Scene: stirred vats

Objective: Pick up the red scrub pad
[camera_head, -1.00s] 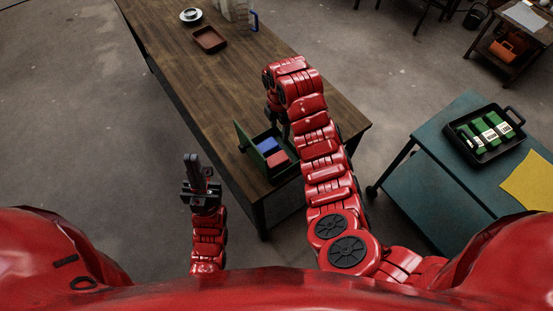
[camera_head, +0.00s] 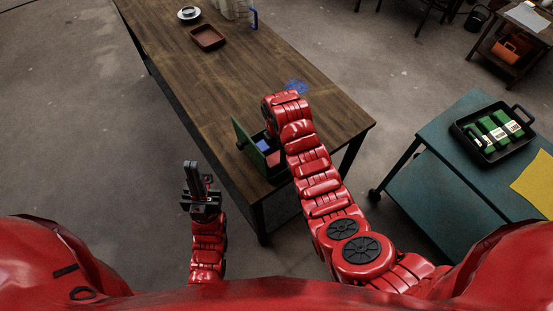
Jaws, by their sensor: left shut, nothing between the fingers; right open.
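The red scrub pad (camera_head: 274,159) lies in an open green box (camera_head: 248,139) near the front end of the wooden table. A blue pad (camera_head: 264,146) lies beside it in the box. My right arm reaches over the table, and my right gripper (camera_head: 271,133) points down at the box. It is open, but its fingertips are largely hidden by the arm. My arm also covers the right part of the box. I cannot tell whether the fingers touch a pad. My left gripper (camera_head: 194,178) is shut and empty, pointing up left of the table.
The wooden table (camera_head: 200,85) bears a brown tray (camera_head: 207,38), a white dish (camera_head: 189,14) and a blue mark (camera_head: 297,87). A teal cart (camera_head: 440,180) at right holds a black tray (camera_head: 486,157) with green packs and a yellow sheet (camera_head: 535,183). The table's middle is clear.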

